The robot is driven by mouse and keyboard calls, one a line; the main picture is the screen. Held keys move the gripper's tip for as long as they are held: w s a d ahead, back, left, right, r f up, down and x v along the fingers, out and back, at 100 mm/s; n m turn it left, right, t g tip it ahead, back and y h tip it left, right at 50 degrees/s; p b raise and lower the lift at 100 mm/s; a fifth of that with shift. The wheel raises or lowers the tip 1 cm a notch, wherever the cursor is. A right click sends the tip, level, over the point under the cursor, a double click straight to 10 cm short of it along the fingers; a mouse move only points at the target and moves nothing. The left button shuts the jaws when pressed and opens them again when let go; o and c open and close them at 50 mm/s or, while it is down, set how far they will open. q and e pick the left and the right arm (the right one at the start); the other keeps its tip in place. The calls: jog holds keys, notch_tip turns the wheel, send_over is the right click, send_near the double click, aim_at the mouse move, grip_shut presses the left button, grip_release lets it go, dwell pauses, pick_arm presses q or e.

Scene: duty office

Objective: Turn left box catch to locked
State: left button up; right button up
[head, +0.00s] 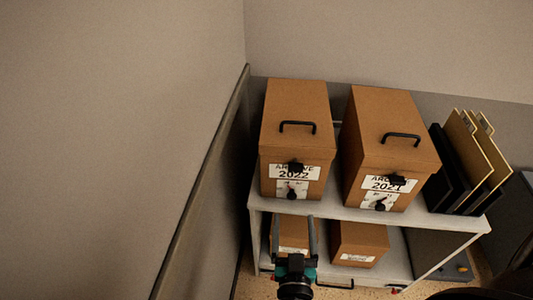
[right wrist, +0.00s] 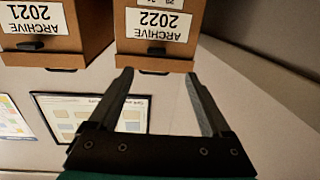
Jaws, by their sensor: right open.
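The left box (head: 297,142) is brown, labelled ARCHIVE 2022, and stands on the top shelf. Its catch, a small black knob (head: 292,195) on a white plate, is low on the front face. Which way the knob points is too small to tell. My right gripper (head: 292,220) is open and empty, in front of the shelf just below the knob, apart from it. In the right wrist view the left box (right wrist: 160,57) appears upside down beyond the open fingers (right wrist: 159,75); its knob is out of that frame. My left gripper is not in view.
The right box (head: 390,150), ARCHIVE 2021, stands beside it with a similar knob (head: 380,205). Black and tan folders (head: 465,160) stand at the right of the shelf (head: 420,217). More boxes (head: 358,243) sit below. A wall with a rail (head: 205,180) runs close on the left.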

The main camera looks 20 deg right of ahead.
aim_at(296, 170)
jog(key=shift+m+h, duration=0.3)
jog(key=x, duration=1)
jog(key=r+b+x, duration=0.1)
jog(key=x, duration=0.4)
jog(key=shift+w+d, duration=0.1)
jog(key=shift+d, duration=0.05)
grip_shut()
